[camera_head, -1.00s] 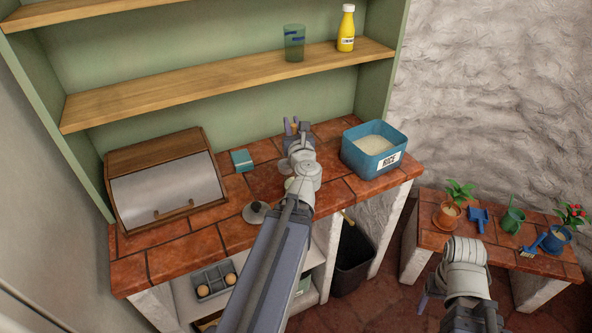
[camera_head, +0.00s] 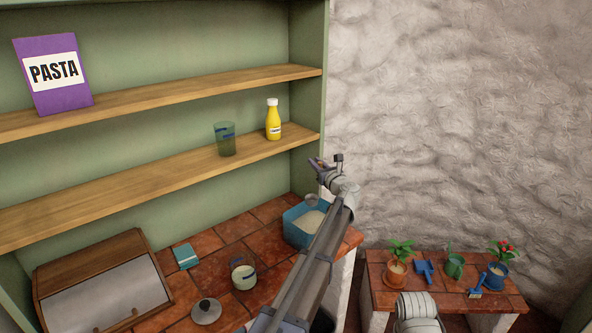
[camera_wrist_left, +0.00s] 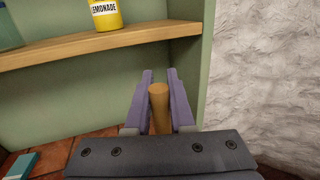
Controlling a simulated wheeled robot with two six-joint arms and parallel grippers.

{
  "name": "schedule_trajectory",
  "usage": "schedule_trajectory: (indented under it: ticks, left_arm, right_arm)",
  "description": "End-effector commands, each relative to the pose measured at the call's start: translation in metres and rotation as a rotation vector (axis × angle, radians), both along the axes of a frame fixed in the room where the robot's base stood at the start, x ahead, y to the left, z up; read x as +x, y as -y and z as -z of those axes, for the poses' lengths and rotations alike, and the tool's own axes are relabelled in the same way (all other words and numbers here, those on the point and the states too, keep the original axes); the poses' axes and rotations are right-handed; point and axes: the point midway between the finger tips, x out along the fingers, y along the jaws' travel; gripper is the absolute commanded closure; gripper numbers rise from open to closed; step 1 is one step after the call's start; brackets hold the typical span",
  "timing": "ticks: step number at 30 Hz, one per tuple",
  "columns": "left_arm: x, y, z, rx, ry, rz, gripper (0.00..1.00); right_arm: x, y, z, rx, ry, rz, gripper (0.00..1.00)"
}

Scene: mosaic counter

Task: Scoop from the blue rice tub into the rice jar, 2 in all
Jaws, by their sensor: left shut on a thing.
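The blue rice tub (camera_head: 296,232) stands at the right end of the tiled counter, with pale rice in it; my left arm hides its right front. The rice jar (camera_head: 243,278) is a small open glass jar with pale content, left of the tub. My left gripper (camera_head: 321,164) is raised above and behind the tub. In the left wrist view, its purple fingers (camera_wrist_left: 160,98) are shut on an upright wooden handle (camera_wrist_left: 159,108). A greyish rounded shape at the tub's rim may be the scoop's bowl. My right gripper is out of view.
A grey lid (camera_head: 206,311) lies left of the jar. A teal box (camera_head: 186,256) and a bread box (camera_head: 100,285) stand further left. The shelf above holds a green glass (camera_head: 226,140) and a yellow bottle (camera_head: 273,120). A low bench (camera_head: 440,296) with plants is at right.

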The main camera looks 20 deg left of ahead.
Motion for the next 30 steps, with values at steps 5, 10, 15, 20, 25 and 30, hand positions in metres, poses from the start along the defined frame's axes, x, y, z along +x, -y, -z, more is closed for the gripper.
schedule_trajectory:
  ticks: [5,10,15,20,25,30]
  left_arm:
    - [0.005,0.004,-0.001,0.001,-0.001,-0.001,1.00]
    - [0.005,0.004,0.002,0.000,0.000,-0.001,1.00]
    - [0.005,0.004,0.009,0.000,0.000,0.000,1.00]
    - [0.005,0.004,0.021,0.000,0.000,0.000,1.00]
    - [0.005,0.004,0.037,0.000,0.000,0.000,1.00]
    - [0.005,0.004,0.054,0.000,0.000,0.000,1.00]
  right_arm:
    - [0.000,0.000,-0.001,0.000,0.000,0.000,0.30]
    - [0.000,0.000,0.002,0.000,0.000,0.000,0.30]
    - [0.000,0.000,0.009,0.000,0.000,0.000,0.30]
    - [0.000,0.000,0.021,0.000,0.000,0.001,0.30]
    - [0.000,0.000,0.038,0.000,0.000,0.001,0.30]
    - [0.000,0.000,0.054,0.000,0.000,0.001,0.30]
